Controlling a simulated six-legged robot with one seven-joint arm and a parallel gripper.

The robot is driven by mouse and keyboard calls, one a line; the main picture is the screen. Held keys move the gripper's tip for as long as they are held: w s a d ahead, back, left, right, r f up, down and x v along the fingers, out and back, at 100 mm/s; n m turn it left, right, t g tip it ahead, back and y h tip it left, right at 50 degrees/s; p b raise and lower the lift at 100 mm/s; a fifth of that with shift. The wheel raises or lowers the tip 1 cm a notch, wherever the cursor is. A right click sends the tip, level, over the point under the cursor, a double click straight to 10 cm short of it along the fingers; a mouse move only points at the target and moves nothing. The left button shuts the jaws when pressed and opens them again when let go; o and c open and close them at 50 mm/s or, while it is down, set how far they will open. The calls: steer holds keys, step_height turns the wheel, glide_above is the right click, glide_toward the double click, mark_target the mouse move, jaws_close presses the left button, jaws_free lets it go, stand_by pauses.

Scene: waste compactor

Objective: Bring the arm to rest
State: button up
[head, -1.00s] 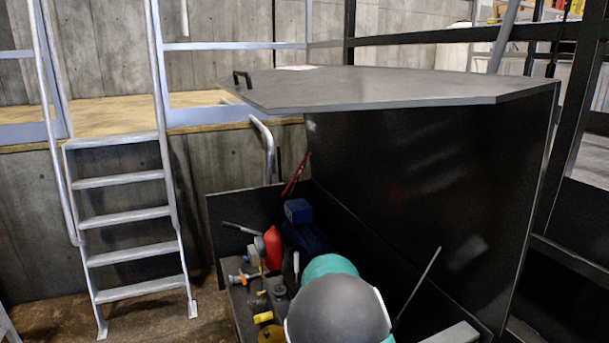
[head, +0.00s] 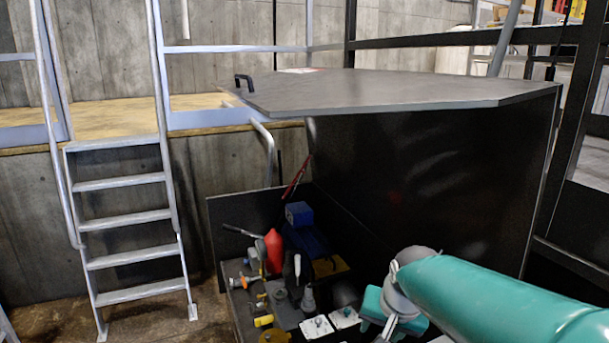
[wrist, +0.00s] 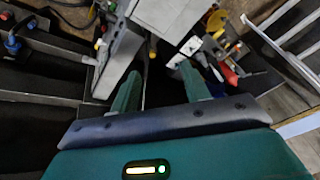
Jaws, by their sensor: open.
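My arm (head: 500,298), with a teal link and a grey joint, reaches in from the lower right of the head view. Its far end is over the right side of the dark open box. In the wrist view my gripper (wrist: 160,72) has two teal fingers spread apart with nothing held between them. A grey box-shaped object and a white-topped block lie beyond the fingertips. In the head view the fingers are hard to make out against the clutter.
The dark box (head: 245,202) holds a red container (head: 273,250), a blue box (head: 299,213) and several small parts. A large dark lid panel (head: 370,90) overhangs it. A metal ladder (head: 120,218) stands left, beside a raised platform. Black railings (head: 562,130) stand right.

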steer(key=s+r+n, duration=0.1)
steer(key=s, duration=0.7)
steer(key=s+d+r+n+t, duration=0.1)
steer(key=s+r+n, duration=0.1)
steer(key=s, duration=0.6)
steer(key=shift+r+n+h, duration=0.3)
steer(key=shift+h, duration=0.1)
